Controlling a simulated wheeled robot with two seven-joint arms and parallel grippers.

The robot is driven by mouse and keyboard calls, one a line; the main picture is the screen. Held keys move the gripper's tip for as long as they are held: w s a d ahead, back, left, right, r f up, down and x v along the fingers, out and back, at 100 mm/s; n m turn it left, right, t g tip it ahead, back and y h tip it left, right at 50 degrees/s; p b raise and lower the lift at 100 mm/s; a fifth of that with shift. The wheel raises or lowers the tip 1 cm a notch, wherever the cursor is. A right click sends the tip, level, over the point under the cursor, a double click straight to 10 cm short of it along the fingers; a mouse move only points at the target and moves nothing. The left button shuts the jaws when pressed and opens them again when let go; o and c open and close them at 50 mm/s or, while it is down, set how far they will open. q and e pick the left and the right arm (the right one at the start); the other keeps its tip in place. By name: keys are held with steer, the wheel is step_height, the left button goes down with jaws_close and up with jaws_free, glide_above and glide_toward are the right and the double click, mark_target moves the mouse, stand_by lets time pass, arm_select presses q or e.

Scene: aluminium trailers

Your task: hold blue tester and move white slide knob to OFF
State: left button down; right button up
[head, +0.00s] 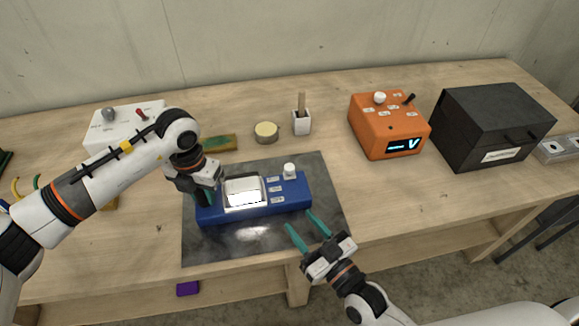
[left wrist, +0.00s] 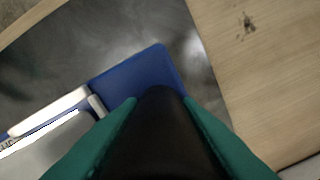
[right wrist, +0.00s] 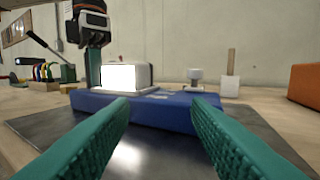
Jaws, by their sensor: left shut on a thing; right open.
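The blue tester (head: 250,215) lies on a dark grey mat (head: 325,180), with a white framed display and several small labels on its top. Its white slide knob (head: 289,169) stands near the top label, toward the back right; it also shows in the right wrist view (right wrist: 195,75). My left gripper (head: 203,194) is shut on the tester's left end; the left wrist view shows a dark part between its teal fingers (left wrist: 160,115). My right gripper (head: 307,226) is open and empty, in front of the tester's right part, with the tester (right wrist: 150,108) beyond its fingertips.
An orange meter (head: 375,135) and a black box (head: 480,130) stand to the right. A white cup with a stick (head: 301,122), a round tin (head: 265,133) and a white switch box (head: 105,130) are behind. The bench between mat and orange meter is clear.

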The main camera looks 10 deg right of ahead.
steer(key=h, duration=0.1)
glide_toward(292, 171)
steer(key=shift+s+d, duration=0.2)
steer(key=shift+s, duration=0.1)
steer(key=shift+w+r, duration=0.1)
steer(key=shift+w, duration=0.15)
steer(key=x, duration=1.1)
steer(key=shift+w+a+f, duration=0.2)
steer(key=shift+f, duration=0.05)
steer(key=shift+c, duration=0.3)
jaws_close()
